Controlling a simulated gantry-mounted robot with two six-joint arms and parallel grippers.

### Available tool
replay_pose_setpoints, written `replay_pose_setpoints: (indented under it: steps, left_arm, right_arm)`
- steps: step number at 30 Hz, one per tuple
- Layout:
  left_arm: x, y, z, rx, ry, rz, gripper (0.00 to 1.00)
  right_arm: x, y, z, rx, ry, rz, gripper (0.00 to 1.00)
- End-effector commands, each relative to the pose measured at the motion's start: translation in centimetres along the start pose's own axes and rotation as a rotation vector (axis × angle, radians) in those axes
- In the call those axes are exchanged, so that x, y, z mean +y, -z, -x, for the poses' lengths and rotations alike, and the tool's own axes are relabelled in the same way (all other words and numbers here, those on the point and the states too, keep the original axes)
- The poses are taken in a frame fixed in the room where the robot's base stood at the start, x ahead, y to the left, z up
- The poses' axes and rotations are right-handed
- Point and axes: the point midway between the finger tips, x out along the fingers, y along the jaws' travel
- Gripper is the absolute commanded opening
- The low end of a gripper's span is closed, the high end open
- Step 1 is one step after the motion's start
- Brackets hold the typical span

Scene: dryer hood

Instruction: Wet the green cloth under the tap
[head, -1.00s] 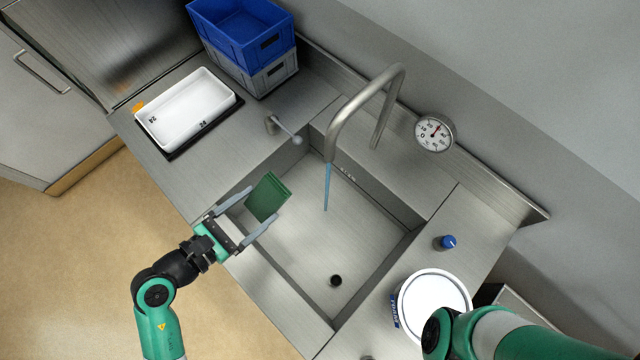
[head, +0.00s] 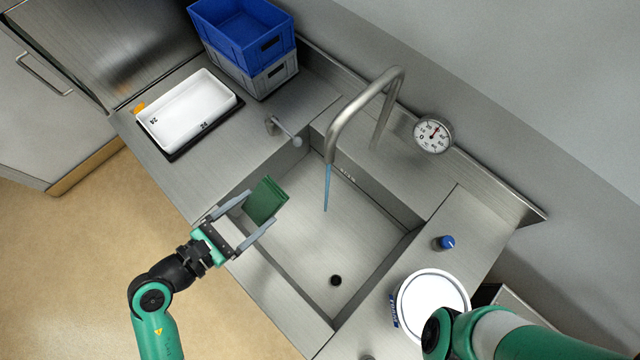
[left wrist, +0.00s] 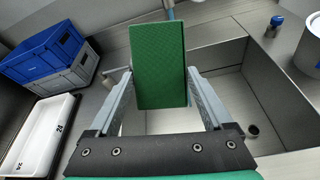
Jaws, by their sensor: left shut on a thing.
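The green cloth (head: 266,200) is a flat, folded rectangle held over the left part of the sink (head: 310,245). My left gripper (head: 258,212) is shut on it; the cloth also shows upright between the fingers in the left wrist view (left wrist: 158,66). The curved metal tap (head: 362,105) stands at the back of the sink. A thin blue stream of water (head: 327,188) hangs from its spout, to the right of the cloth and apart from it. My right arm shows at the lower right, but its gripper is out of view.
A lever (head: 285,130) stands left of the tap. A white tray (head: 188,112) and stacked blue and grey crates (head: 243,32) are on the left counter. A white tub (head: 432,303) and blue knob (head: 446,242) are on the right. The sink's middle is clear.

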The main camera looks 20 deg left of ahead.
Motion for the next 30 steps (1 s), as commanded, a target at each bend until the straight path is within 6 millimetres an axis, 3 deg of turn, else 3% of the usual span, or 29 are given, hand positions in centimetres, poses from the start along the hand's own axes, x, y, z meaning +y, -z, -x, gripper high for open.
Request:
replay_pose_setpoints:
  steps: [12,30]
  left_arm:
    - [-0.3,-2.0,4.5,0.001,-0.004,0.002,0.39]
    - [-0.5,-2.0,4.8,-0.001,0.000,0.000,0.39]
  right_arm:
    - [0.0,2.2,-2.3,0.000,0.000,0.000,0.00]
    - [0.0,2.1,-2.3,0.000,0.000,0.000,0.00]
